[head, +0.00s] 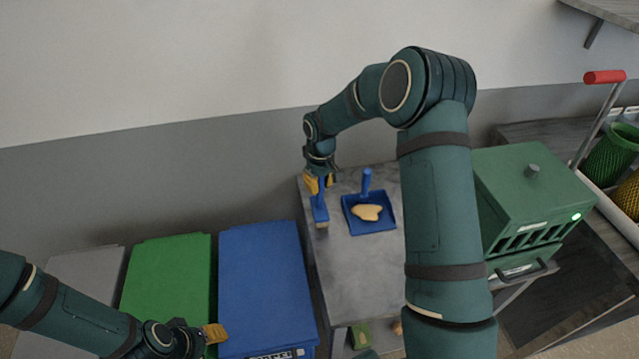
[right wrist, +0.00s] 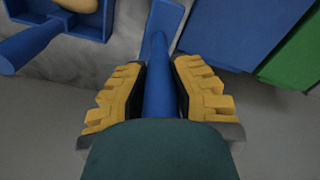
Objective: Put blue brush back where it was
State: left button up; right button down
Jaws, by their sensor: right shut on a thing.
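The blue brush (head: 320,208) is at the left edge of the grey table (head: 350,265), its head toward the front. My right gripper (head: 319,184) is shut on its blue handle. In the right wrist view the handle (right wrist: 157,85) runs between the yellow fingers of the right gripper (right wrist: 157,90). I cannot tell whether the brush touches the table. A blue dustpan (head: 384,222) with a tan piece (head: 367,212) in it lies on the table to the right of the brush. My left gripper (head: 214,334) is at the lower left over the bins; its fingers are too small to judge.
A blue bin (head: 262,280), a green bin (head: 165,285) and a grey bin (head: 85,275) stand left of the table. A green box-shaped machine (head: 530,190) stands right of my right arm. The wall (head: 200,60) is close behind.

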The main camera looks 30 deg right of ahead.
jog(key=c, duration=1)
grip_release()
jog(key=shift+f, duration=0.15)
jog(key=shift+r, duration=0.2)
notch_tip(320, 180, up, 12)
jog(key=shift+s+d+p, duration=0.1)
jog(key=shift+s+p, duration=0.05)
jog(key=shift+p, duration=0.45)
